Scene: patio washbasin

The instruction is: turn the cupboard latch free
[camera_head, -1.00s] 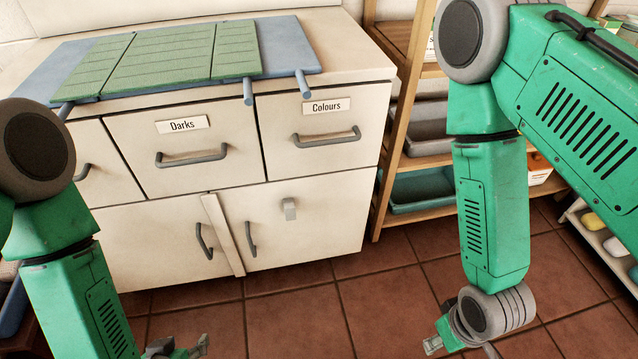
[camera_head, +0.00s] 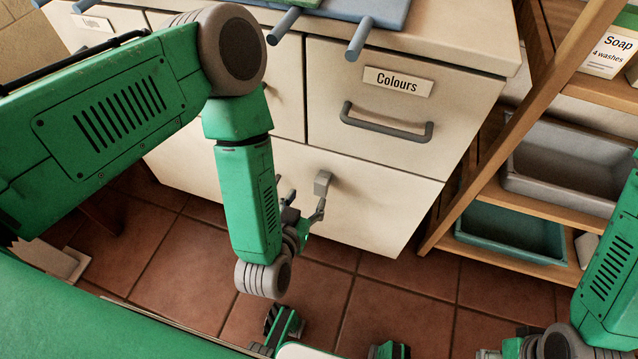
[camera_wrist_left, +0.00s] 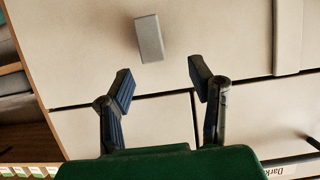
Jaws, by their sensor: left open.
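The latch (camera_head: 322,183) is a small grey block on the cream cupboard door (camera_head: 365,205) below the "Colours" drawer. It hangs roughly upright in the head view. My left gripper (camera_head: 303,203) is open just in front of the door, close to the latch and apart from it. In the left wrist view the latch (camera_wrist_left: 150,38) lies beyond the open fingertips (camera_wrist_left: 160,72), nearer the left-hand finger, with nothing between the fingers. My left arm hides the door's handle in the head view. My right gripper (camera_head: 492,353) is at the bottom edge, partly cut off.
The "Colours" drawer handle (camera_head: 388,124) sticks out above the latch. Grey-blue rails (camera_head: 359,38) overhang the worktop edge. A wooden shelf unit with a grey tub (camera_head: 565,165) and a teal tub (camera_head: 512,232) stands right.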

